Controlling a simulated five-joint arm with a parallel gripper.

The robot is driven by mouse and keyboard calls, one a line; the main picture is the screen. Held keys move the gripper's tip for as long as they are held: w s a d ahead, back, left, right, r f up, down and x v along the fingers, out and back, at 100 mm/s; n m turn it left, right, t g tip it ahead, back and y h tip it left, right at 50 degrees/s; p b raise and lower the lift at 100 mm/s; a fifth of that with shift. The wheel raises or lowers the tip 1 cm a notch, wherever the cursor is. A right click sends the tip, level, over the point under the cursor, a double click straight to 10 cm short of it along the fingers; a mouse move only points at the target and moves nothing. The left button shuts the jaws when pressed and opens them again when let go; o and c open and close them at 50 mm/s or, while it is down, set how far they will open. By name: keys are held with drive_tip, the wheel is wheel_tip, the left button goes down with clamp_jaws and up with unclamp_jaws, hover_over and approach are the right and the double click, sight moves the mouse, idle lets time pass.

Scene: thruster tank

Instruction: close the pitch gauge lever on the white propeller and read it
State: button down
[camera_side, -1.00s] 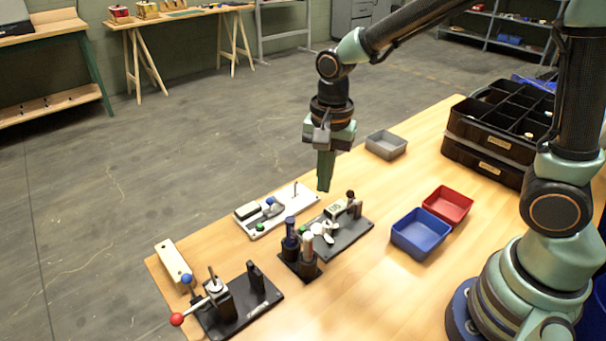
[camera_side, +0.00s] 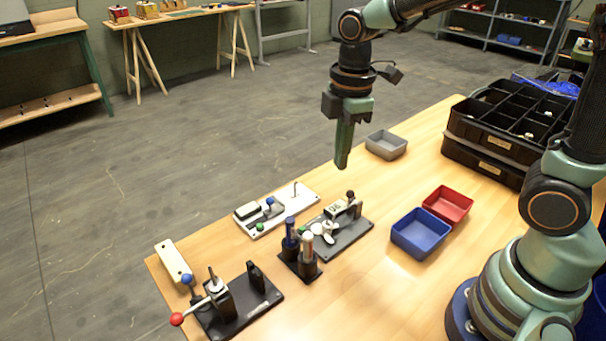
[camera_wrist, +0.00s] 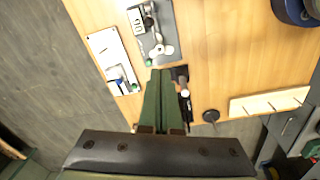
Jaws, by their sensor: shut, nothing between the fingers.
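The white propeller (camera_side: 327,233) sits on a dark plate (camera_side: 350,238) in the middle of the bench. Beside it stands the pitch gauge (camera_side: 342,210), a grey block with a dark-knobbed lever (camera_side: 350,196). In the wrist view the propeller (camera_wrist: 159,48) and the gauge's numbered face (camera_wrist: 137,20) show near the top; I cannot read the figures surely. My gripper (camera_side: 341,166) is shut and empty, pointing down, in the air above and behind the gauge. Its fingertips (camera_wrist: 160,72) appear just below the propeller in the wrist view. Whether the lever is closed is unclear.
A white plate with small parts (camera_side: 276,210) lies left of the gauge; a dark holder with upright handles (camera_side: 300,262) stands in front. A red-knobbed clamp (camera_side: 222,300) is front left. Blue (camera_side: 420,236), red (camera_side: 447,206) and grey (camera_side: 386,145) bins stand to the right.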

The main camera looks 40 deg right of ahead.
drive_tip(key=d+f+n, duration=0.3)
drive_tip(key=f+n, duration=0.3)
drive_tip(key=f, duration=0.4)
drive_tip(key=shift+w+d, duration=0.25)
drive_tip(key=shift+w, duration=0.15)
idle(0.4)
